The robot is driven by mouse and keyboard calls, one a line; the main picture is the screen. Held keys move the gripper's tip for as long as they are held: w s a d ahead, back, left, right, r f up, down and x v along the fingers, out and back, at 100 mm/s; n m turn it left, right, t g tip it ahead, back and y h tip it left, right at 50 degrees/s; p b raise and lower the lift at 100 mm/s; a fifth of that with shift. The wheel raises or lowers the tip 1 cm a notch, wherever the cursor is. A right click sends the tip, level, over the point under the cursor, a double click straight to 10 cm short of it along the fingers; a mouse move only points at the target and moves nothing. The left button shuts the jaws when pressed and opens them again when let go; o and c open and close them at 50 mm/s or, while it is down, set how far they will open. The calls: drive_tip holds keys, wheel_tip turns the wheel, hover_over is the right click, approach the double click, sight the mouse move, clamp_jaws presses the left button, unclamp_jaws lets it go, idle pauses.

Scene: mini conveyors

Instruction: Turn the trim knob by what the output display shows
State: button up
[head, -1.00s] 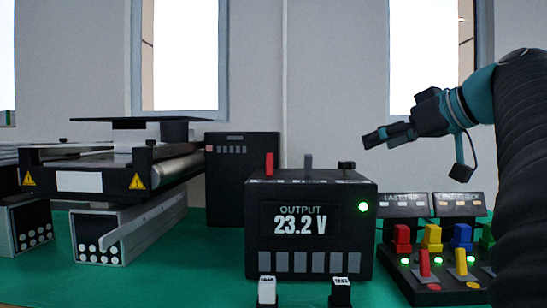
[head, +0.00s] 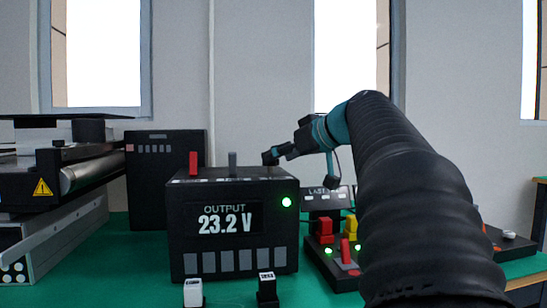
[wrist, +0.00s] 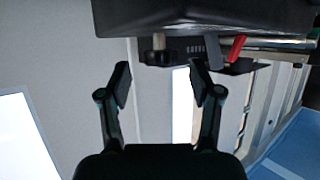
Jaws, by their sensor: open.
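The black output box (head: 175,240) stands on the green table; its output display (head: 213,218) reads 23.2 V. A dark knob (head: 268,159), apparently the trim knob, is at the right of its top. In the wrist view the knob (wrist: 158,55) shows a pale stem and lies beyond the fingertips, roughly between them. My gripper (head: 282,153) is at the box's top right, close to the knob in the head view. In the wrist view my gripper (wrist: 160,82) is open and empty. Whether a finger touches the knob cannot be told.
A grey lever (head: 232,159) and a red lever (head: 193,163) stand left of the knob. A green light (head: 286,202) glows on the box front. A panel of coloured switches (head: 335,270) is at right, partly hidden by my arm. A conveyor (head: 65,225) is at left.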

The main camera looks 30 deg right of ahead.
drive_tip(key=shift+x, duration=0.8)
drive_tip(key=c, duration=1.1)
drive_tip(key=shift+c, duration=0.2)
drive_tip(key=shift+a+m, duration=0.1)
drive_tip(key=shift+m, duration=0.2)
